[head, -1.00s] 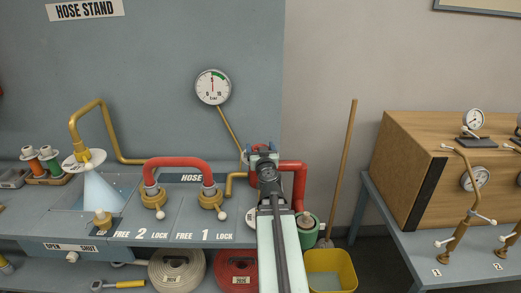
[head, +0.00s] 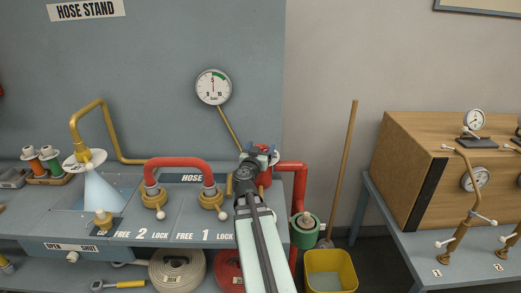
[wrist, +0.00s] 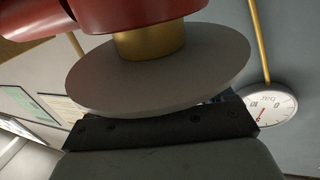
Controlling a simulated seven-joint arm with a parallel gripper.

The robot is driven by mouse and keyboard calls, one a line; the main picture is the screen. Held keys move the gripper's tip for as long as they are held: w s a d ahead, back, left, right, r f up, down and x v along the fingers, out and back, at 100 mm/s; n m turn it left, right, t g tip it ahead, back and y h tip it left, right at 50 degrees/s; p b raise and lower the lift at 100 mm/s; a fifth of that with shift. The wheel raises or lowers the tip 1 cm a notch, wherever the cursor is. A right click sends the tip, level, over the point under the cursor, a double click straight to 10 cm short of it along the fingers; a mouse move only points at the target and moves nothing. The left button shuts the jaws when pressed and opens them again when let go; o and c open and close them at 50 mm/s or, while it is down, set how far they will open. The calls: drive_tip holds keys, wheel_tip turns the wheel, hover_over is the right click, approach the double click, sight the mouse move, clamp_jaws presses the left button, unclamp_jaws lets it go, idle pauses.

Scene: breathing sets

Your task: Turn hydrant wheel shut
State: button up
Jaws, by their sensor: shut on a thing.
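The hydrant is a red fitting (head: 265,178) with a red pipe (head: 293,168) running off to the right, at the right end of the hose stand. In the wrist view a pale grey disc (wrist: 160,70) sits on a brass stem (wrist: 148,44) against the red body. My gripper (wrist: 160,125) is close against the disc's edge there. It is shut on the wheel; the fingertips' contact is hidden.
A round gauge (head: 213,87) hangs on the wall behind, its needle pointing about straight up. A red hose arch (head: 178,162) stands to the left on the bench. A green-rimmed fitting (head: 304,232), a yellow bucket (head: 330,270) and a broom handle (head: 341,170) are to the right.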

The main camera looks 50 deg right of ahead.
drive_tip(key=m+g, duration=0.1)
drive_tip(key=g, duration=0.1)
drive_tip(key=m+g+h, duration=0.1)
drive_tip(key=m+g, duration=0.1)
drive_tip(key=shift+w+h, duration=0.2)
drive_tip(key=shift+h, duration=0.1)
drive_tip(key=shift+m+g, duration=0.8)
drive_tip(key=shift+g, duration=0.5)
drive_tip(key=shift+s+a+h, duration=0.1)
drive_tip(key=shift+s+h, duration=0.05)
drive_tip(key=shift+h, duration=0.15)
drive_tip(key=o, duration=0.9)
drive_tip(key=shift+o, duration=0.2)
drive_tip(key=s+a, duration=0.1)
drive_tip(key=a, duration=1.1)
drive_tip(key=shift+s, duration=0.1)
